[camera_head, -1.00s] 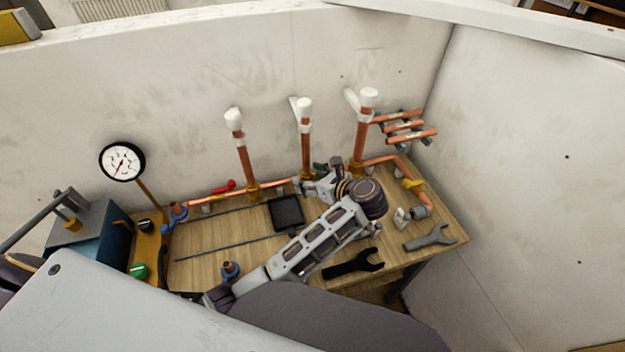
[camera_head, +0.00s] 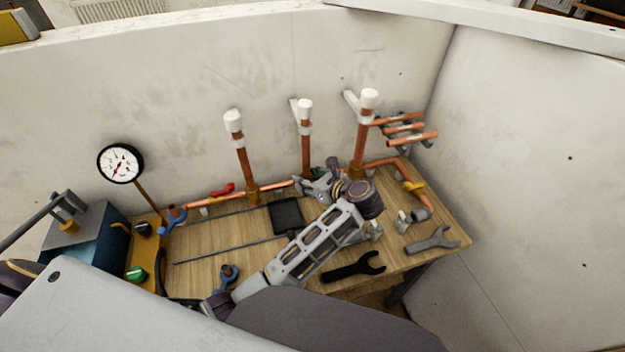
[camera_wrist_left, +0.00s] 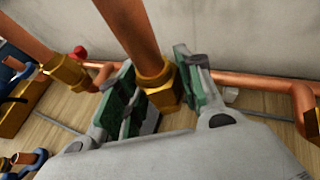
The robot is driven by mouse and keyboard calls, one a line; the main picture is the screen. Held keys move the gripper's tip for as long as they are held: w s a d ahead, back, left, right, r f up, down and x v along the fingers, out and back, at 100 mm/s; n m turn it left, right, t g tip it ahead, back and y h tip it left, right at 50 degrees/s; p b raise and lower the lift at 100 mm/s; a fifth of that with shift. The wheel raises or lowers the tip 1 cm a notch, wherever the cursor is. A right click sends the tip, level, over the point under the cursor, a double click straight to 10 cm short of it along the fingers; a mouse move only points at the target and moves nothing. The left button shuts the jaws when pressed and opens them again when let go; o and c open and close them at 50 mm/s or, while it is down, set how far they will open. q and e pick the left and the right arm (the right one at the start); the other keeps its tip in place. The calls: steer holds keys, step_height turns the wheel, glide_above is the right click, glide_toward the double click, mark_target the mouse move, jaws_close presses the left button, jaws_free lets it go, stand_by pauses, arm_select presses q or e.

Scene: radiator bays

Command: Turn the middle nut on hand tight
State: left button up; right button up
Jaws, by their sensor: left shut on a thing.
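The middle nut (camera_wrist_left: 158,86) is a brass hex nut at the foot of the middle copper pipe (camera_wrist_left: 128,28), which rises upright from the horizontal pipe. In the wrist view my left gripper (camera_wrist_left: 160,93) has its green-padded fingers on either side of this nut, shut on it. In the head view the left gripper (camera_head: 315,186) is at the base of the middle pipe (camera_head: 306,152), and it hides the nut there. The left pipe's brass nut (camera_head: 252,194) stands clear and also shows in the wrist view (camera_wrist_left: 64,72). My right gripper is not in view.
A black spanner (camera_head: 354,267) and a grey spanner (camera_head: 432,241) lie on the wooden bench (camera_head: 225,260). A dark square tray (camera_head: 287,214) is left of the gripper. The right pipe (camera_head: 360,145) stands close by. A pressure gauge (camera_head: 120,163) is at left.

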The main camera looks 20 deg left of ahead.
arm_select(q)
steer(key=shift+f+m+t, duration=0.1)
steer(key=shift+m+t, duration=0.3)
steer(key=shift+m+t+h, duration=0.9)
steer(key=shift+m+h, duration=0.1)
steer(key=shift+m, duration=0.1)
steer(key=shift+c, duration=0.2)
steer(key=shift+s+m+t, duration=0.1)
steer(key=shift+m+t, duration=0.2)
steer(key=shift+c, duration=0.2)
steer(key=shift+m+t+h+p, duration=0.4)
steer(key=shift+m+h+p, duration=0.1)
steer(key=shift+m+h, duration=0.2)
steer(key=shift+h, duration=0.3)
steer(key=shift+m+t, duration=0.3)
steer(key=shift+m, duration=0.1)
steer(key=shift+h+p, duration=0.4)
steer(key=shift+p, duration=0.1)
